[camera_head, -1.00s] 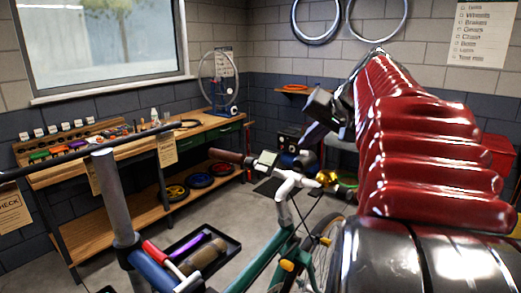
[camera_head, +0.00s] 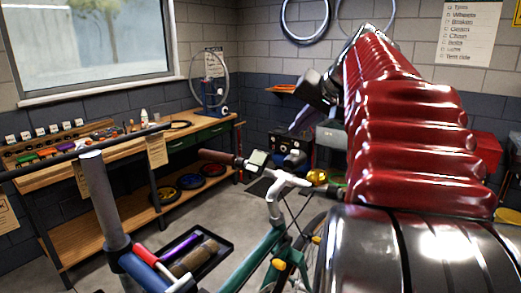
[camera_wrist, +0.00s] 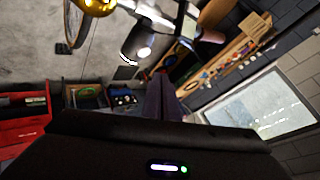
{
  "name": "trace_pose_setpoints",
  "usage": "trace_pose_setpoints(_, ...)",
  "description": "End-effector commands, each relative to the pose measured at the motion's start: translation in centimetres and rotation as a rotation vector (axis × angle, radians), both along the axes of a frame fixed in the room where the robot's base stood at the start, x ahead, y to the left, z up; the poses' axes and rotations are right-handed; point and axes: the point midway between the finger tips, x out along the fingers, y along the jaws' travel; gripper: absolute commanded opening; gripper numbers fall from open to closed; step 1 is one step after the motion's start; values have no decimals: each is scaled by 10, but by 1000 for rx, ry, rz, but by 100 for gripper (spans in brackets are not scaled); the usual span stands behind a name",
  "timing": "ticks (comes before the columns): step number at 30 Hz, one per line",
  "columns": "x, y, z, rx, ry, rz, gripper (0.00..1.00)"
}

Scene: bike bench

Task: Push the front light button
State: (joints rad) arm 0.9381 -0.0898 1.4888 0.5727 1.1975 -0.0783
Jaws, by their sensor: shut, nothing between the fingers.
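The front light is a dark rounded body by the handlebar (camera_head: 288,180) in the head view, just beyond the stem. In the wrist view the front light (camera_wrist: 136,45) is a black cylinder with a bright lens, at the upper middle. I cannot make out its button. My gripper (camera_head: 298,122) is above and behind the handlebar in the head view. In the wrist view its dark purple fingers (camera_wrist: 162,97) are together and empty. They point toward the area beside the light, with a visible gap between them and it.
A gold bell (camera_head: 316,176) sits on the handlebar right of the stem. A small display (camera_head: 258,160) is on the left side. A workbench (camera_head: 100,165) with tools stands at the left wall. A black tray (camera_head: 215,258) lies low in front. My red-sleeved arm covers the right side.

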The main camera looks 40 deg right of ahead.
Motion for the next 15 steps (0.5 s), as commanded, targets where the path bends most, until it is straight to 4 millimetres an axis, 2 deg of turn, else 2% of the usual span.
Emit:
trace_pose_setpoints(9,0,0,23,-1,-1,0,0)
trace_pose_setpoints(15,0,0,29,0,0,0,0)
